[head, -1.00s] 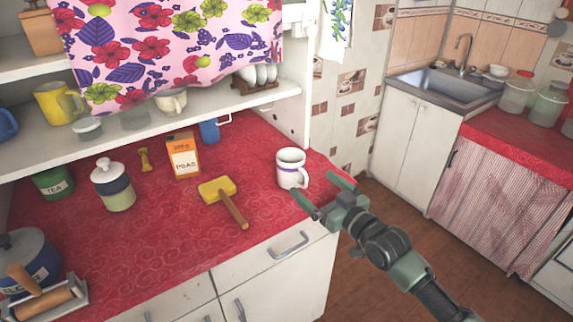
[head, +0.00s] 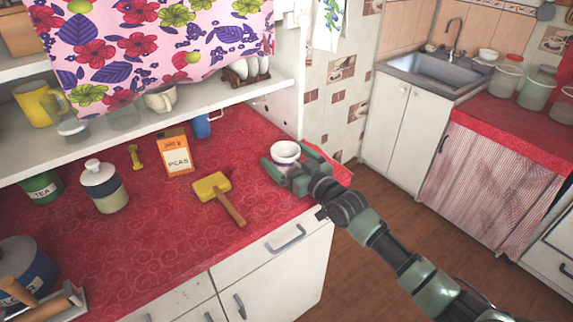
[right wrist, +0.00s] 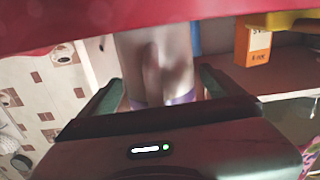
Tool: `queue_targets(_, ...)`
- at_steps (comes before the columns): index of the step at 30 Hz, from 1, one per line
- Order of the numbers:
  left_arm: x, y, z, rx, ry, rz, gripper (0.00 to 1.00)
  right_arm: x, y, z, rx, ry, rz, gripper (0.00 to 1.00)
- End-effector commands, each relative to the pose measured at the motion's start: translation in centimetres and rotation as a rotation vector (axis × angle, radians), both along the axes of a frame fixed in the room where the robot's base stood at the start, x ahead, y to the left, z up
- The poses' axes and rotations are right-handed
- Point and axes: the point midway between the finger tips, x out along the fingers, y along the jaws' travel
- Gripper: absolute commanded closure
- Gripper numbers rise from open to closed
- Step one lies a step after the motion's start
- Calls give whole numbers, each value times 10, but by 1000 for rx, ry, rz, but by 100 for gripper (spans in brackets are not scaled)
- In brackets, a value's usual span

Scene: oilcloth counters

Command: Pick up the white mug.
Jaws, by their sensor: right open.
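The white mug (head: 285,151) with a purple band stands upright near the right end of the red counter. In the head view my right gripper hides its lower part. My right gripper (head: 288,163) is open, with one finger on each side of the mug. In the right wrist view the mug (right wrist: 135,55) appears upside down and blurred between the two fingers (right wrist: 157,92), its handle toward the camera. I cannot tell whether a finger touches it. My left gripper is not in view.
A yellow-headed mallet (head: 212,188) lies left of the mug on the red counter (head: 165,235). An orange-and-white box (head: 175,151), a blue mug (head: 201,127) and a lidded jar (head: 104,188) stand farther left and back. A shelf (head: 205,108) overhangs the counter's back.

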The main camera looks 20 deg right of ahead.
Motion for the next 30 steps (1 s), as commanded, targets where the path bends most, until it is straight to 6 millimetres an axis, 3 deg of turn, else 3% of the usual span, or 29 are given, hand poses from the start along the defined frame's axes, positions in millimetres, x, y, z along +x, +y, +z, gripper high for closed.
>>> queue_targets(4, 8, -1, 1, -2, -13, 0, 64, 0, 0, -1, 0, 1, 0, 5)
queue_targets(13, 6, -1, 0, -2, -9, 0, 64, -1, 0, -1, 0, 1, 0, 87)
queue_targets(23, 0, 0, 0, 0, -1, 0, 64, 0, 0, 4, 1, -2, 0, 87)
queue_targets(30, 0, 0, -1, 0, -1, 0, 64, -1, 0, 35, 2, -7, 0, 87)
